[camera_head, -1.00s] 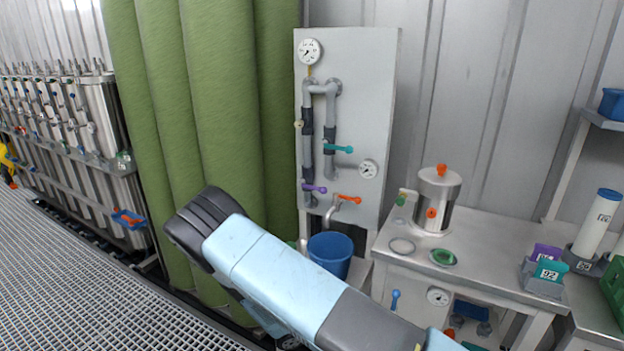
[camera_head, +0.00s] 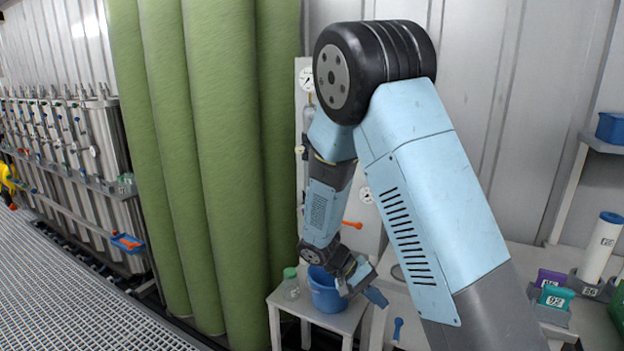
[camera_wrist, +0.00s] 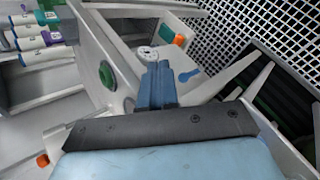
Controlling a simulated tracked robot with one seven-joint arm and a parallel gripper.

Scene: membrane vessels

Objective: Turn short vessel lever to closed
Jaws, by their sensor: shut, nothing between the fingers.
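My gripper (camera_head: 375,297) is low in front of the wall panel, by the blue bucket (camera_head: 327,290). Its blue fingers (camera_wrist: 158,70) are together and empty in the wrist view. A blue lever (camera_head: 398,328) shows just right of and below the fingers in the head view. A blue lever (camera_wrist: 189,75) on a white panel also shows in the wrist view, right of the fingertips and apart from them. The short steel vessel on the bench is hidden behind my arm in the head view. I cannot tell which lever belongs to the short vessel.
A round gauge (camera_wrist: 148,55) and a green disc (camera_wrist: 107,75) lie close to the fingers in the wrist view. An orange lever (camera_head: 352,225) is on the wall panel. Teal and purple blocks (camera_head: 553,297) stand on the bench at right.

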